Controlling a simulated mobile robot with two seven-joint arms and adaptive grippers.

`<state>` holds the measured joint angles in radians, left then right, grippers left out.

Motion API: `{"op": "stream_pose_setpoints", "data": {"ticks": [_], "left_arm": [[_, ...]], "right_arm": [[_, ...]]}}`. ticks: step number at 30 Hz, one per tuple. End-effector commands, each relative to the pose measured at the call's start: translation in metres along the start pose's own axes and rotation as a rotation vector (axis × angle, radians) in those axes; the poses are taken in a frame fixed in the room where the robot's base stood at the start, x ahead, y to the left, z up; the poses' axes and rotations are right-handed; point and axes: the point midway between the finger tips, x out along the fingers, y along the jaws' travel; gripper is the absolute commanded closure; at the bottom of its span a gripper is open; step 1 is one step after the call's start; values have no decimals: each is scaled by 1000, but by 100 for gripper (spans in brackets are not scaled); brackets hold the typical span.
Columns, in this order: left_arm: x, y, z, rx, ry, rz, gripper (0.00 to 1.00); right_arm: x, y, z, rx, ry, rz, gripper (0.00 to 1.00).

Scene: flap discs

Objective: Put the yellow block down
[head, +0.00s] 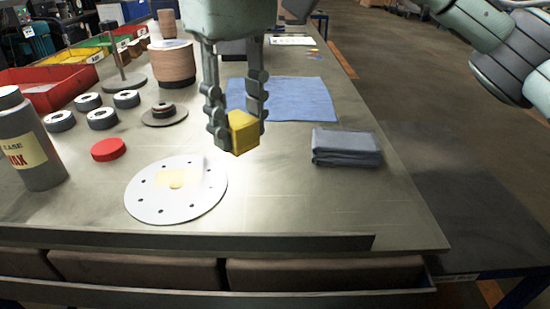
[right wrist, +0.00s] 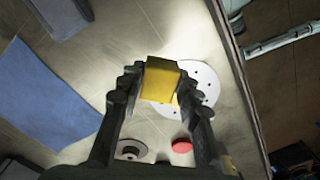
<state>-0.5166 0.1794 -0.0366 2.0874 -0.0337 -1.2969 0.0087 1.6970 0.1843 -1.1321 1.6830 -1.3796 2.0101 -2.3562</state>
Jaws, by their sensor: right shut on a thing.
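My right gripper (head: 241,130) is shut on the yellow block (head: 243,134), with one finger on each side of it. The block is held above the grey worktable (head: 290,205) and looks slightly turned. In the right wrist view the gripper (right wrist: 160,90) has the block (right wrist: 160,72) between its fingertips. A white round disc with small holes (head: 146,202) lies on the table, left of and nearer than the block in the head view. A pale yellow patch (head: 178,178) shows on the disc. In the right wrist view the block covers part of the disc (right wrist: 205,80). My left gripper is not in view.
A folded grey-blue cloth (head: 345,148) lies to the right and a flat blue cloth (head: 300,98) behind. The front right of the table is clear.

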Motion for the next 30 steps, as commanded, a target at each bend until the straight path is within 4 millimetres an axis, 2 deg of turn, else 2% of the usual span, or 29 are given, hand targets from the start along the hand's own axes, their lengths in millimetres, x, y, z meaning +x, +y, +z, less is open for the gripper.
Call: {"op": "stream_pose_setpoints", "data": {"ticks": [3,9,14,21,30], "left_arm": [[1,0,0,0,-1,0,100],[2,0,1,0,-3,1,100],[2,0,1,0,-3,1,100],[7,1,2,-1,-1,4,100],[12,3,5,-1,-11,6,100]], "right_arm": [[15,23,12,2,-2,-2,90],[28,41,22,-1,0,-1,90],[38,43,23,-2,-1,0,90],[68,43,23,-2,-1,-1,90],[71,43,22,-2,0,0,90]]}}
